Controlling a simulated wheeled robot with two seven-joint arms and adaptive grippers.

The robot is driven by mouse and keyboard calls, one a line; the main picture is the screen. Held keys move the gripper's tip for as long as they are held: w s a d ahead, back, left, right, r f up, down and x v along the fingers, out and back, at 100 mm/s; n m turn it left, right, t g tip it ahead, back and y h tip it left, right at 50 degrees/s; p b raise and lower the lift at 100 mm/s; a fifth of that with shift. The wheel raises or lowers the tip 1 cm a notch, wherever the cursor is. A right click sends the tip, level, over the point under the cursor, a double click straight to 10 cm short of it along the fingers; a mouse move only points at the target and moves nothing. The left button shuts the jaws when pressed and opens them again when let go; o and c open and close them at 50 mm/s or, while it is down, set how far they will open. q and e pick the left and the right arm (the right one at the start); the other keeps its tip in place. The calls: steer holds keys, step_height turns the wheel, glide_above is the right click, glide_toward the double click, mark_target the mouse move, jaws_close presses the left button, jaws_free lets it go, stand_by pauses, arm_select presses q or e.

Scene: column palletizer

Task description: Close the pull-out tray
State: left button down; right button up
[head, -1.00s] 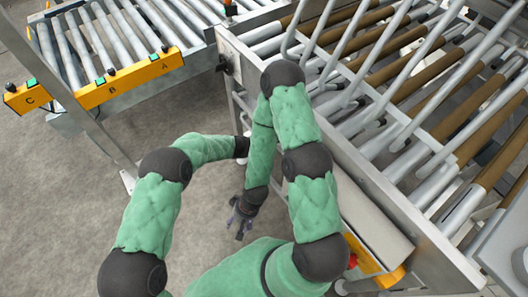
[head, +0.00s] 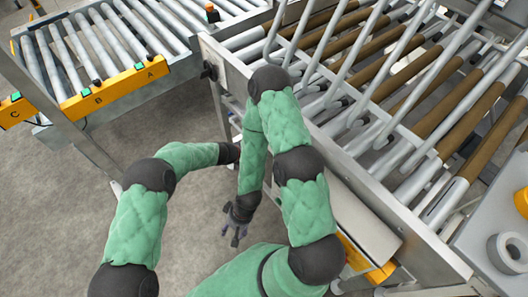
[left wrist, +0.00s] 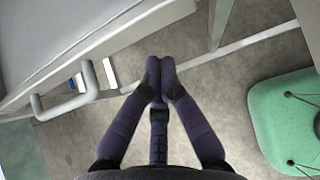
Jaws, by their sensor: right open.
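In the left wrist view a grey U-shaped handle (left wrist: 72,104) sticks out below a light grey panel (left wrist: 75,35). In the head view a plain grey panel (head: 362,222) juts from the conveyor's near side; I cannot tell whether it is the pull-out tray, or how far the tray is out. My left gripper (left wrist: 160,72) has its fingertips together, to the right of the handle and apart from it in the picture, with nothing seen between them. In the head view it is hidden behind my right arm. My right gripper (head: 236,230) hangs open and empty over the floor.
A large roller conveyor (head: 400,90) with bars over brown and grey rollers fills the upper right. A smaller roller table (head: 110,45) with orange lettered strips stands upper left. A grey table (head: 495,225) with a ring-shaped roll is at right. Floor (head: 60,200) at left is clear.

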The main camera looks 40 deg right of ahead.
arm_select(q)
steer(key=p+v, duration=0.2)
steer(key=v, duration=0.9)
steer(key=shift+a+f+p, duration=0.25)
steer(key=shift+f+p, duration=0.1)
steer(key=shift+p, duration=0.05)
steer(key=s+a+f+m+y, duration=0.25)
steer(key=a+f, duration=0.25)
steer(key=a, duration=0.6)
steer(key=s+a+f+m+y, duration=0.2)
steer(key=a+f+m, duration=0.25)
steer(key=a, duration=0.55)
steer(key=s+a+f+m, duration=0.2)
steer(key=s+a+m, duration=0.7)
steer(key=s+a, duration=0.4)
steer(key=shift+a, duration=0.75)
